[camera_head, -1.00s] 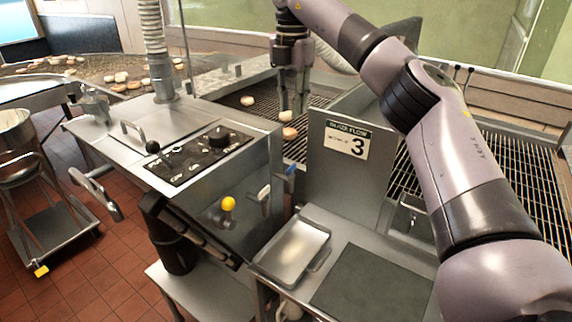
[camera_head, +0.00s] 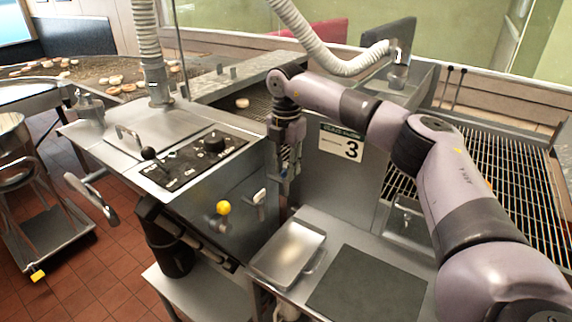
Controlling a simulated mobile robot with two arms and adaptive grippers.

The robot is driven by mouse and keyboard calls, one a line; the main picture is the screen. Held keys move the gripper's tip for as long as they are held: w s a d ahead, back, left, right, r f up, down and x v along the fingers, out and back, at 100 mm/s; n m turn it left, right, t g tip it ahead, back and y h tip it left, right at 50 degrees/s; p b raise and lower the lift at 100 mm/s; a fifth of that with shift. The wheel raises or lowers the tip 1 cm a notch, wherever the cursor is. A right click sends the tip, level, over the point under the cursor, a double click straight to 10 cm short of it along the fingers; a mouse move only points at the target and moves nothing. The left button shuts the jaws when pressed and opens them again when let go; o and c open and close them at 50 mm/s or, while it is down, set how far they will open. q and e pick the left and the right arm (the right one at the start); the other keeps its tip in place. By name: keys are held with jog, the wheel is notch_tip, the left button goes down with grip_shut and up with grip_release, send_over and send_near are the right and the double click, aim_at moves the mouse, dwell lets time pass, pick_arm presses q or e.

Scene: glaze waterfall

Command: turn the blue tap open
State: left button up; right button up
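The blue tap (camera_head: 285,167) is on the right end of the grey glaze machine (camera_head: 232,182). Only a small patch of blue shows, because my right gripper covers most of it. My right gripper (camera_head: 284,188) points down at the tap, with its fingers in front of or around it. I cannot tell whether they touch it, or how far they are open. A yellow-knobbed lever (camera_head: 223,208) and a white-handled tap (camera_head: 260,197) are to the left of the blue one. My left gripper is not in view.
A panel marked 3 (camera_head: 341,143) stands close to the right of my gripper. Below are a metal tray (camera_head: 289,252) and a dark mat (camera_head: 367,289) on a bench. A control panel (camera_head: 193,160) lies left. A wire conveyor (camera_head: 500,175) is at the right.

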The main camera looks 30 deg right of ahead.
grip_shut()
dwell(0.6)
